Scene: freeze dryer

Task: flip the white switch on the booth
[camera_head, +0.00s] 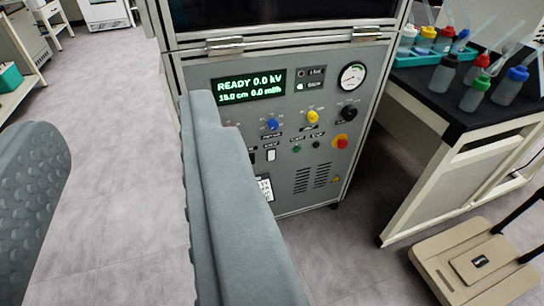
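The booth (230,60) stands ahead, with a grey control panel on its front. A small white switch (271,155) sits on the panel's lower left part, below a blue knob (272,124). Its up or down position is too small to tell. My gripper (122,115) is open, its two grey padded fingers wide apart and nothing between them. The right finger overlaps the panel's left part, just left of the switch in the picture. The left finger is over the floor at the left. I cannot tell any contact with the panel.
The panel also has a lit display (249,87), a yellow knob (313,117), a black knob (348,113), a red button (341,142) and a gauge (352,76). A bench (455,125) with bottles stands right; a beige cart (475,265) is in front. Floor is clear at left.

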